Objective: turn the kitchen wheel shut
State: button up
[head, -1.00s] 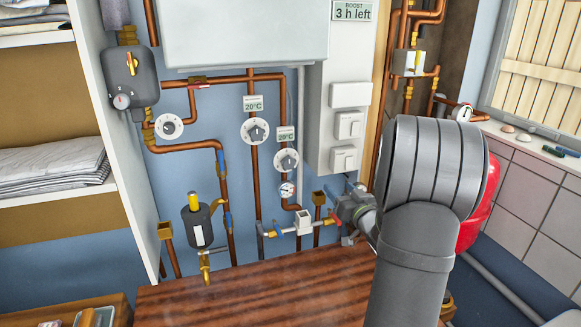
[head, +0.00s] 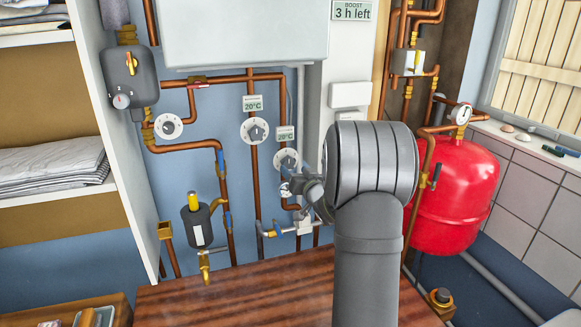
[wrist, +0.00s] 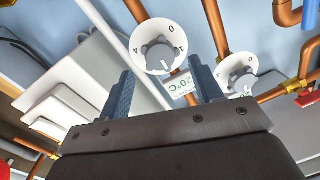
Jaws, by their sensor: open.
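White round dials with grey knobs sit on copper pipes on the blue wall: an upper left one (head: 168,126), a middle one (head: 254,131) and a lower right one (head: 285,160). In the wrist view my gripper (wrist: 160,70) is open and empty. The lower right dial (wrist: 158,47) shows beyond and between its fingers, with numbers on its face. The middle dial (wrist: 237,72) is to the right.
Small 20°C labels (head: 252,103) hang above two dials. White boxes (head: 350,95) are on the right. A red tank (head: 455,195) stands right of my arm. Pipes and valves crowd the wall below, above a wooden top (head: 230,295). Shelves (head: 60,195) are at the left.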

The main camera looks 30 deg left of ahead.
aim_at(289, 164)
jog(key=shift+x, duration=2.3)
jog(key=c, duration=0.9)
